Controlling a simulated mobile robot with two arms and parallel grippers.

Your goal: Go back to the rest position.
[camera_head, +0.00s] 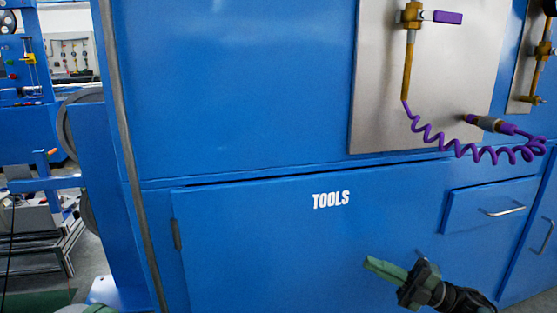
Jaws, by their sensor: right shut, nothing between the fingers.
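My right gripper (372,264) reaches in from the bottom right, its green fingers pointing left and slightly up. Its fingers are closed together with nothing between them. It is in front of the blue cabinet's lower panel, below the white TOOLS lettering (331,199). At the bottom left edge, a small pale green piece (100,309) just shows; it may be part of my left gripper, but it is mostly cut off by the frame, so its state cannot be told.
The blue cabinet (240,90) fills most of the view. A metal plate (378,70) on it carries a brass fitting (410,16) and a coiled purple hose (487,155). Drawer handles (506,211) stick out at the right. Floor and other blue equipment (30,130) show at the left.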

